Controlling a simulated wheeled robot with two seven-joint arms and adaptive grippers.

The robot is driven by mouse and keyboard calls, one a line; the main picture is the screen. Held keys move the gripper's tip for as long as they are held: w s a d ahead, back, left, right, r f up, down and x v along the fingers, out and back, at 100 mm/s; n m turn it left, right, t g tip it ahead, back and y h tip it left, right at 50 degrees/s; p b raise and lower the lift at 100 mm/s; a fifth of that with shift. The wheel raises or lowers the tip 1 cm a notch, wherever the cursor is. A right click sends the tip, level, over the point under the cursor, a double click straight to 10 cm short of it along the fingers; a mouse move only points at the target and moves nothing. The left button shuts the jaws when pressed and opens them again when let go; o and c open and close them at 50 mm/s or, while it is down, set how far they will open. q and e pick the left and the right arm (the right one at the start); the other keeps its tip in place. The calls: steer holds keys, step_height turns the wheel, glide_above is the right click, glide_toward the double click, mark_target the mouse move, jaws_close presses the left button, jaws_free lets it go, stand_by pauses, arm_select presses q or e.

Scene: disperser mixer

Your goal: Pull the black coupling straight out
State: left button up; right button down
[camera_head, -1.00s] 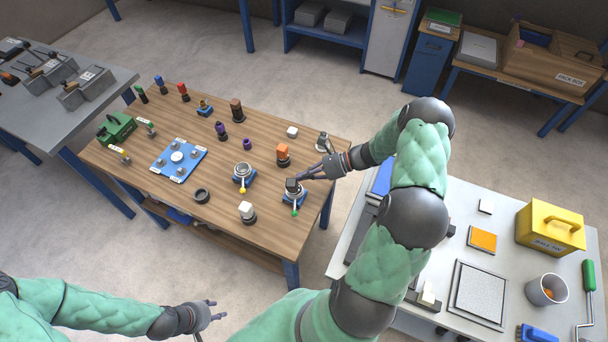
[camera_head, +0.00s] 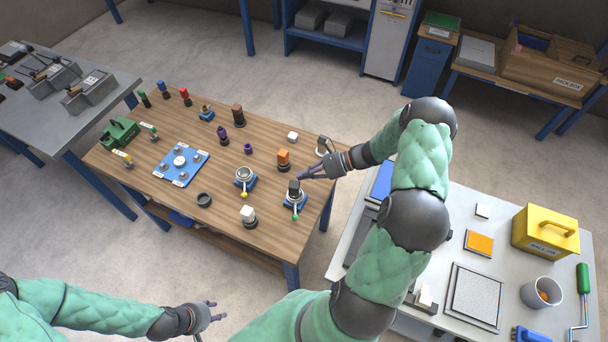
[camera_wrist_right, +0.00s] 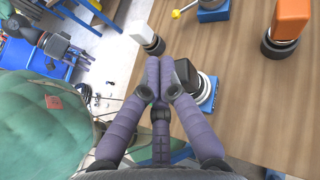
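The black coupling (camera_head: 294,187) stands upright in a round metal ring on a blue base with a green-tipped lever, at the table's front right. In the right wrist view the dark coupling (camera_wrist_right: 184,72) is partly hidden behind my purple fingers. My right gripper (camera_head: 300,178) is at the coupling's top, reaching in from the right. Its fingertips (camera_wrist_right: 159,65) look close together in the wrist view; I cannot tell whether they touch or hold the coupling. My left gripper (camera_head: 217,310) is open and empty, off the table's front edge.
A similar ring socket with a yellow-tipped lever (camera_head: 245,178) stands to the left. An orange block (camera_head: 283,156) stands behind and a white block (camera_head: 248,214) in front on the left. A black ring (camera_head: 204,200) lies further left. A grey bench (camera_head: 400,250) is close on the right.

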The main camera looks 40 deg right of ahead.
steer(key=c, duration=1.4)
jaws_free()
steer(key=shift+c, duration=0.2)
steer(key=v, duration=1.2)
steer(key=shift+f, duration=0.15)
